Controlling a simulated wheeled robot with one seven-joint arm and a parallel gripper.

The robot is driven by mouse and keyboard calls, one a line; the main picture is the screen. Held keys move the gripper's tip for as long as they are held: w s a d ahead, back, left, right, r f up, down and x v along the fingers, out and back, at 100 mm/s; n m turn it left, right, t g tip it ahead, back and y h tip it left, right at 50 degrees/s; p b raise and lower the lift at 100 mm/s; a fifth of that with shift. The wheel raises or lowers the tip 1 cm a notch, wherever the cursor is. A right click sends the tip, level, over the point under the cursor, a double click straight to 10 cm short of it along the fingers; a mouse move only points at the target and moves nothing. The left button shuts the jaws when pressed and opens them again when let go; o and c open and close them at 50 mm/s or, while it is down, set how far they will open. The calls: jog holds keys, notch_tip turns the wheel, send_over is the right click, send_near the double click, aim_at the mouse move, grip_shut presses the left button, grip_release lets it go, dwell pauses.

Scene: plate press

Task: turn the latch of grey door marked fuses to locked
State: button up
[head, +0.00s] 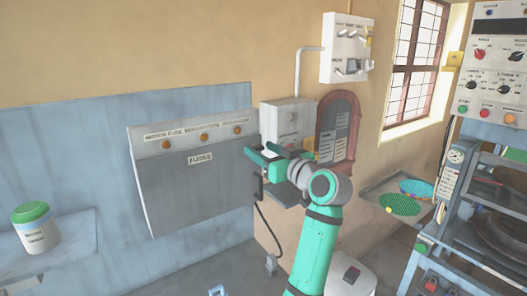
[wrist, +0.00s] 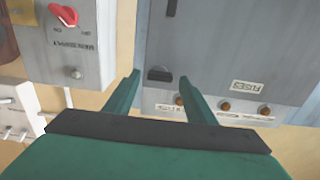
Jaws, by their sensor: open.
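The grey door (head: 185,190) marked FUSES is on a wall cabinet left of centre in the head view and looks shut. It fills the right half of the wrist view (wrist: 225,40), upside down with its label. The latch (wrist: 159,73) is a small dark piece near the door's edge, lying crosswise in the wrist picture. My gripper (head: 258,161) is at the door's right edge and hides the latch in the head view. In the wrist view my gripper (wrist: 159,79) is open, its fingertips on either side of the latch; I cannot tell whether they touch it.
A dark door handle (wrist: 171,7) is near the same edge. Orange lamps (head: 204,137) line the cabinet top. A grey box with a red knob (wrist: 62,15) is beside the cabinet. A switch panel (head: 347,48) is higher up. A green-lidded tub (head: 34,228) stands on the left shelf.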

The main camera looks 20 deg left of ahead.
jog(key=c, duration=1)
jog(key=shift+c, duration=0.2)
jog(key=shift+m, duration=0.4)
jog(key=m, duration=0.3)
jog(key=shift+m, duration=0.4)
jog(key=m, duration=0.4)
jog(key=shift+m, duration=0.3)
jog(key=m, duration=0.4)
jog(key=shift+w+f, duration=0.1)
jog(key=shift+f+m, duration=0.1)
jog(key=shift+m, duration=2.1)
jog(key=shift+d+m, duration=0.1)
jog(key=shift+m, duration=0.2)
